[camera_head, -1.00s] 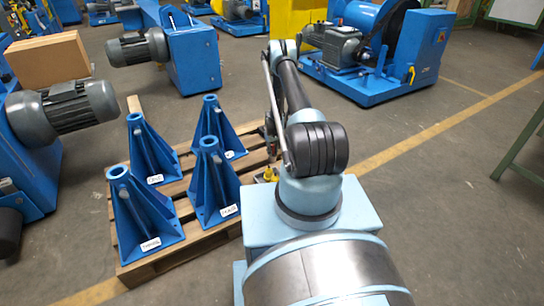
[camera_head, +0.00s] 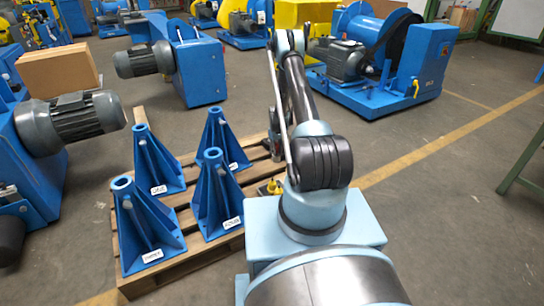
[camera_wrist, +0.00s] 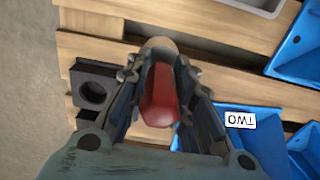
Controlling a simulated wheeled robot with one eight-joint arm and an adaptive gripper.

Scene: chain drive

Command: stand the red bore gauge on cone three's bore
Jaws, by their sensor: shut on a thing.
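My gripper (camera_wrist: 160,98) is shut on the red bore gauge (camera_wrist: 162,97) in the wrist view. The gauge lies between the fingers, above the wooden pallet. In the head view the gripper is mostly hidden behind my arm, at the pallet's right side. Cone three (camera_head: 149,228) is a blue ribbed stand with an open round bore on top, at the near left of the pallet. Its label reads THREE. My gripper is well to the right of it and farther back, beside cone two (camera_head: 222,142). Cone two's base and label also show in the wrist view (camera_wrist: 255,140).
Cone one (camera_head: 157,162) and cone four (camera_head: 215,195) also stand on the pallet (camera_head: 192,262). A dark block with a round hole (camera_wrist: 74,90) and a grey tray (camera_wrist: 268,10) lie near the gripper. A motor (camera_head: 72,120) stands left of the pallet.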

